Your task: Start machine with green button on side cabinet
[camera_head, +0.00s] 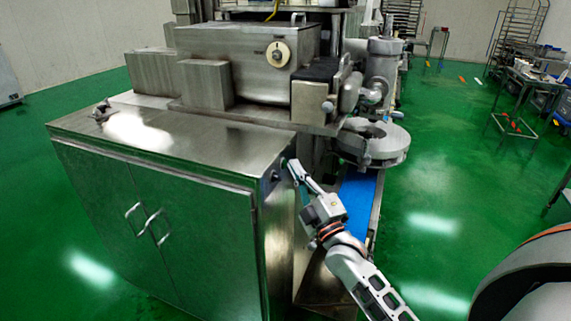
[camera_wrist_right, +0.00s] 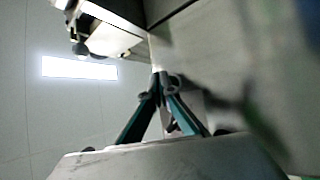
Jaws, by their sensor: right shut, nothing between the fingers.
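The steel side cabinet (camera_head: 225,195) with two handled doors stands at the left in the head view. Its narrow right side carries small dark controls (camera_head: 275,176) near the top edge. I cannot make out a green button there; the gripper or the small size may hide it. My right gripper (camera_head: 292,168) is shut and empty, with its tips at or very close to the upper part of that side face. In the right wrist view, the closed fingertips (camera_wrist_right: 160,76) are beside a grey metal surface (camera_wrist_right: 225,70); contact is unclear. My left gripper is not in view.
The encrusting machine (camera_head: 245,60) stands behind the cabinet, with a round metal part (camera_head: 375,145) and a blue conveyor belt (camera_head: 357,200) right of my gripper. A wheeled table (camera_head: 525,90) is at the far right. Green floor is open between.

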